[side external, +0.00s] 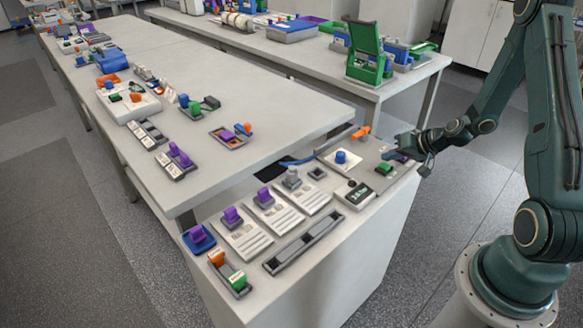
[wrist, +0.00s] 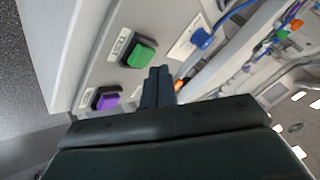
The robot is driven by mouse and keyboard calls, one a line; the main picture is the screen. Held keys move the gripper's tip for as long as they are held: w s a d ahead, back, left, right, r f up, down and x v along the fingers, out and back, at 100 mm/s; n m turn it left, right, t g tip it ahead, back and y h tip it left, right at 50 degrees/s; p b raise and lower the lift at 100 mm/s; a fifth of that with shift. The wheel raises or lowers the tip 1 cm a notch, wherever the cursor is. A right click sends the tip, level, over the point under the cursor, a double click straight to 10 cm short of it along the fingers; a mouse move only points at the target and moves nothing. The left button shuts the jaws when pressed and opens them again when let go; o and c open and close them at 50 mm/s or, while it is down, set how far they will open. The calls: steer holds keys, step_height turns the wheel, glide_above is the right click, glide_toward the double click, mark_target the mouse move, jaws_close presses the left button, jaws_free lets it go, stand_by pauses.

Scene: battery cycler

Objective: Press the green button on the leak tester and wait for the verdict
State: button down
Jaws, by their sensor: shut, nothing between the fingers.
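The green button (side external: 384,168) sits in a dark housing on the grey panel at the right end of the near bench. In the wrist view, the green button (wrist: 142,54) is to the left of my fingertips, beside a small label. A purple button (wrist: 106,100) in a dark housing lies below it in that view. My gripper (wrist: 158,73) is shut and empty, with its fingers side by side. In the side view, my gripper (side external: 398,142) is at the panel's right side, near the green button. I cannot tell its exact height above the panel. No contact with the button shows.
Modules with purple knobs (side external: 231,215) fill the bench's left part.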

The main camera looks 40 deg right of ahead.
mark_target(388, 167)
steer(key=shift+f, duration=0.95)
stand_by(1.6)
steer(key=shift+r, duration=0.95)
stand_by(0.4)
steer(key=shift+r, duration=2.5)
